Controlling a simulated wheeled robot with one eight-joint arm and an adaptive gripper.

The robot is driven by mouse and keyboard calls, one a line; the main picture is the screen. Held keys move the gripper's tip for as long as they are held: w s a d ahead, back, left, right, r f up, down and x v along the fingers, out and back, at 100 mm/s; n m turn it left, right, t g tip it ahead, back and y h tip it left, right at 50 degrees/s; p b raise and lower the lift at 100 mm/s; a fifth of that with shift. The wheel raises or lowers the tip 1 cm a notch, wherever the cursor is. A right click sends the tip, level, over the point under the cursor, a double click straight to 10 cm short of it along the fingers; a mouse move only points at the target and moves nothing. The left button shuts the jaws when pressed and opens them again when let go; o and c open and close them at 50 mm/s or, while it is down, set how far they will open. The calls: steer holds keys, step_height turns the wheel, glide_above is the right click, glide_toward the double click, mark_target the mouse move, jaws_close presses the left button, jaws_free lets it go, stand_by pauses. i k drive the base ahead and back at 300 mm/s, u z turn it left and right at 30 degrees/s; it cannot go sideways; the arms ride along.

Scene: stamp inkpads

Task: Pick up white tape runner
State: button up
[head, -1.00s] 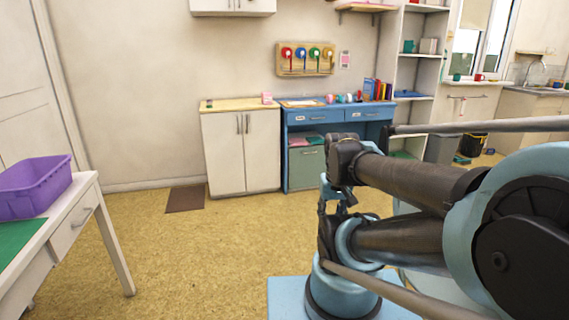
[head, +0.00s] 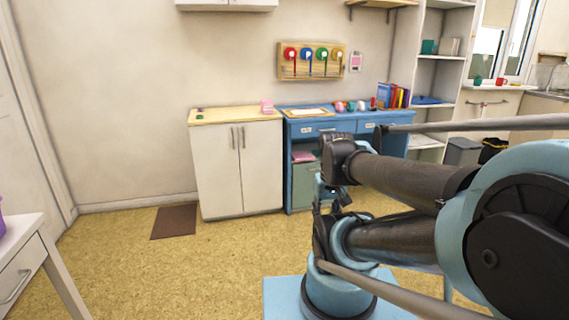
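I cannot make out a white tape runner in the head view. Small items stand on the blue desk (head: 300,130) against the back wall, among them several small coloured ones (head: 350,106), too small to identify. My arm is folded at the right, well short of the desk. The part at its end that looks like my gripper (head: 328,200) hangs low in front of the desk. It is small and partly hidden by my arm links, so its fingers are not clear.
A white cabinet (head: 218,165) with a wooden top adjoins the desk's left side. A brown mat (head: 174,222) lies on the floor. A white table (head: 30,250) with a drawer stands at near left. Shelves (head: 440,88) stand at right. The floor between is clear.

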mark_target(360, 108)
steer(key=z, duration=0.2)
steer(key=i, duration=2)
steer(key=z, duration=0.5)
steer(key=i, duration=1.1)
steer(key=z, duration=0.15)
